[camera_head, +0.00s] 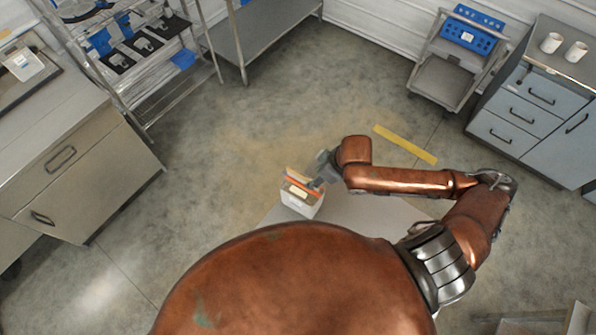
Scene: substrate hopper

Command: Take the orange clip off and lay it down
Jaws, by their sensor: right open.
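The orange clip (300,189) lies across the upper part of a small white bag or box (299,203) with a tan top edge. The bag stands on a light grey surface (368,213) in front of me. My right gripper (317,184) is open at the right side of the clip, very close to it. At this size I cannot tell whether its fingers touch the clip. My left gripper is not in view.
The grey surface right of the bag is bare. A drawer cabinet (80,170) stands at the left, a wire rack (150,60) behind it. A small cart (447,80) and a blue-grey drawer unit (535,110) stand at the back right. A yellow strip (405,145) marks the floor.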

